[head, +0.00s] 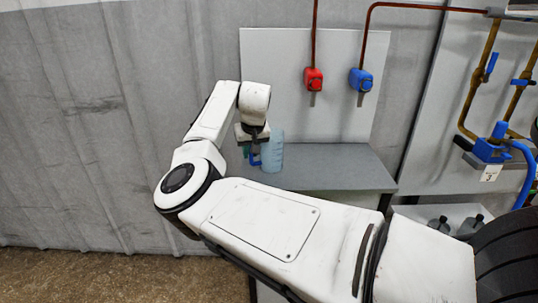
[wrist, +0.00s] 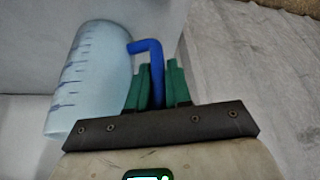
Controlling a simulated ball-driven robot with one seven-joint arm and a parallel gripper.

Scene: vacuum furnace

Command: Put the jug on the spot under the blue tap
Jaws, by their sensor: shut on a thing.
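The jug (head: 272,150) is pale blue and translucent, with a blue handle (wrist: 150,50). It is over the left part of the grey shelf (head: 335,170); I cannot tell whether its base touches. In the wrist view the jug (wrist: 92,75) shows dark measuring marks. My gripper (wrist: 159,85) has green fingers shut on the handle, beside the jug's body. In the head view my gripper (head: 254,157) is left of the jug, pointing down. The blue tap (head: 360,80) is on the back panel, to the right of the jug and higher. No marked spot shows under it.
A red tap (head: 314,79) hangs left of the blue one. The shelf right of the jug is clear. My arm covers part of the shelf's front. Brass pipes with blue valves (head: 492,148) and dark containers on a lower shelf (head: 450,212) stand at the right.

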